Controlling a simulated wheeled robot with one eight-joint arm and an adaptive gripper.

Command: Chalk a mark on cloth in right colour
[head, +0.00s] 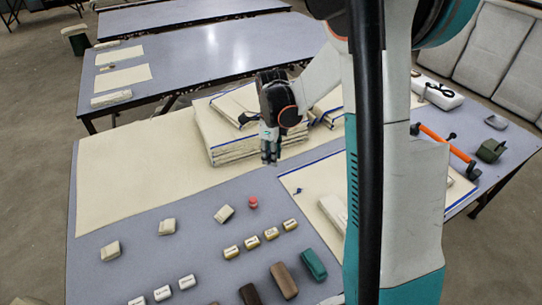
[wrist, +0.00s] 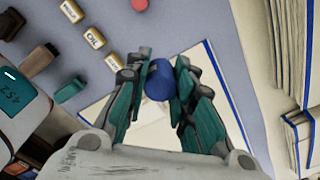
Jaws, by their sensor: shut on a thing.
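My gripper (head: 270,155) is shut on a blue chalk (wrist: 159,80), a short cylinder between the fingertips in the wrist view. In the head view the chalk is too small to make out. A cream cloth with a blue edge (head: 310,180) lies flat just right of and below the gripper; it also shows behind the fingers in the wrist view (wrist: 150,132). A small dark blue spot (head: 298,191) shows on this cloth; I cannot tell what it is. A red chalk (head: 253,202) stands on the table to the gripper's lower left.
A stack of folded cloths (head: 225,150) stands beside the gripper. Several gold labelled blocks (head: 252,242) and white labelled blocks (head: 163,293) stand at the front, with brown and green blocks. A large plain cloth (head: 130,165) covers the left. An orange-handled tool (head: 445,148) lies right.

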